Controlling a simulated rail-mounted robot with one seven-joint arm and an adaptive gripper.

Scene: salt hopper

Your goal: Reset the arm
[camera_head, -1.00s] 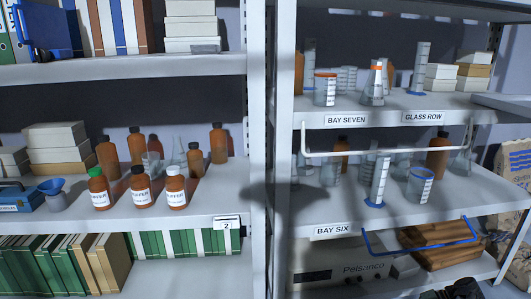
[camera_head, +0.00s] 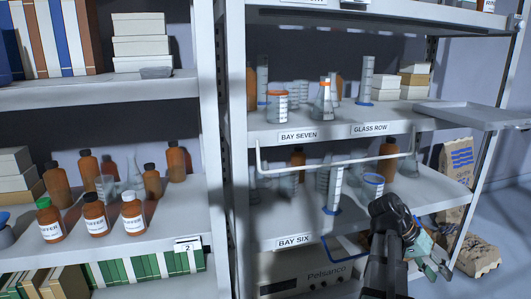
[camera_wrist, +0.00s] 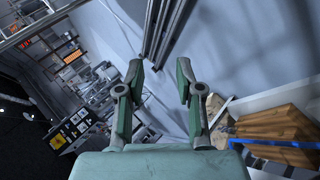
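My arm rises at the lower right of the head view, in front of the right shelving unit. My gripper (camera_head: 437,268) is at its end, pointing right and down, with pale green parts. In the wrist view my gripper (camera_wrist: 160,70) shows two green fingers spread well apart with nothing between them. Past the fingers are a pale wall and dark vertical rails. In the head view the arm hides part of the lowest right shelf.
The right unit carries glassware on its BAY SEVEN shelf (camera_head: 290,136) and BAY SIX shelf (camera_head: 300,240). A white rail (camera_head: 330,165) crosses its front. Brown bottles (camera_head: 133,214) stand left. A wooden stack (camera_wrist: 275,128) lies right of my gripper.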

